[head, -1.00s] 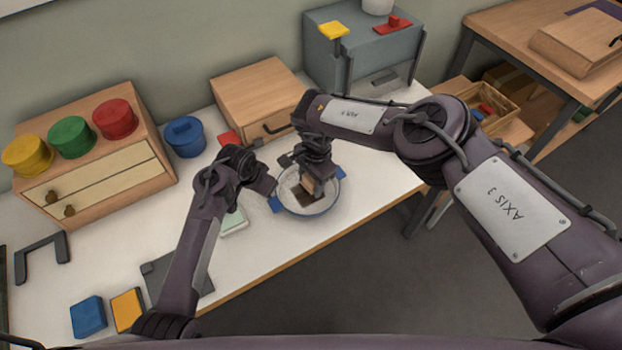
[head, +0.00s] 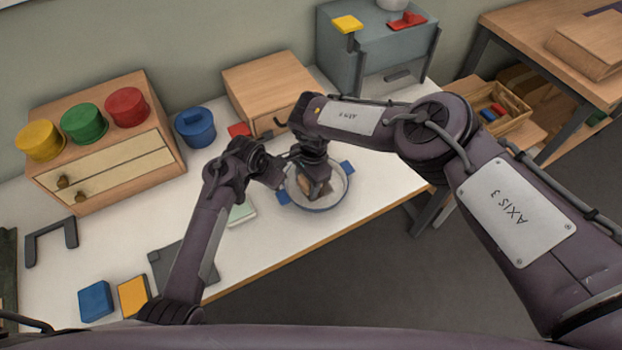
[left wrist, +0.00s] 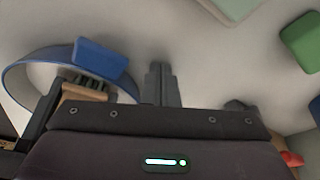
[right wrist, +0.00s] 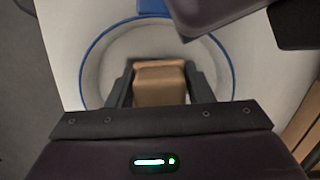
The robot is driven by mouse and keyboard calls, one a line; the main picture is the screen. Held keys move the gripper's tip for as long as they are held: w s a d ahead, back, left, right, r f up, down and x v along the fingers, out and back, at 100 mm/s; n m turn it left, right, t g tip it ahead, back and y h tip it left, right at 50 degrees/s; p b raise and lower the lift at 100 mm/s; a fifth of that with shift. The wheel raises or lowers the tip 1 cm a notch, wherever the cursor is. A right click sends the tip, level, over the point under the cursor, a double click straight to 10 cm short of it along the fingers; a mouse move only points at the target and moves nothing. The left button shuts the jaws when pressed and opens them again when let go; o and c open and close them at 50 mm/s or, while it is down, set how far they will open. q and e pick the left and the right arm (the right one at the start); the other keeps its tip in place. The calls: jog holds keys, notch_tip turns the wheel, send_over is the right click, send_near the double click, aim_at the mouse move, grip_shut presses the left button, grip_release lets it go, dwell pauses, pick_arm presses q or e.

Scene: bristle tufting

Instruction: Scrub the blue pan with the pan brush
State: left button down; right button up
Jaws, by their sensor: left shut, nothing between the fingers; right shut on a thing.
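The blue pan (head: 322,208) stands on the white table near its front edge, with a blue rim, pale inside and two blue handles. My right gripper (head: 313,178) is over the pan, shut on the pan brush (right wrist: 160,84), a wooden block held down inside the pan. Its dark bristles show in the left wrist view (left wrist: 92,82); whether they touch the pan floor I cannot tell. My left gripper (left wrist: 161,80) is shut and empty beside the pan's left handle (head: 282,198); I cannot tell whether they touch.
A blue lidded pot (head: 195,128), a wooden box (head: 268,88) and a drawer unit with coloured round tins (head: 105,150) stand behind. A pale green block (head: 243,212) is left of the pan. Blue (head: 95,300) and orange (head: 133,296) blocks lie front left. The table right of the pan is clear.

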jog(key=shift+d, duration=0.1)
pick_arm(q)
jog(key=shift+s, duration=0.1)
pick_arm(e)
jog(key=shift+w+d+f, duration=0.1)
jog(key=shift+w+d, duration=0.3)
jog(key=shift+d, duration=0.35)
jog(key=shift+w+d+f, duration=0.1)
jog(key=shift+w+d, duration=0.25)
jog(key=shift+d, duration=0.5)
jog(key=shift+s+d, duration=0.15)
jog(key=shift+s, duration=0.05)
pick_arm(q)
jog(key=shift+d, duration=0.1)
pick_arm(e)
jog(key=shift+s+a, duration=0.4)
jog(key=shift+a, duration=0.15)
jog(key=shift+s+a+r, duration=0.1)
jog(key=shift+s+a, duration=0.3)
jog(key=shift+a, duration=0.3)
jog(key=shift+s+a+r, duration=0.1)
jog(key=shift+s+a, duration=0.05)
jog(key=shift+a, duration=0.3)
jog(key=shift+w+d, duration=0.55)
jog(key=shift+d, duration=0.25)
jog(key=shift+w+d, duration=0.5)
jog(key=shift+d, duration=0.3)
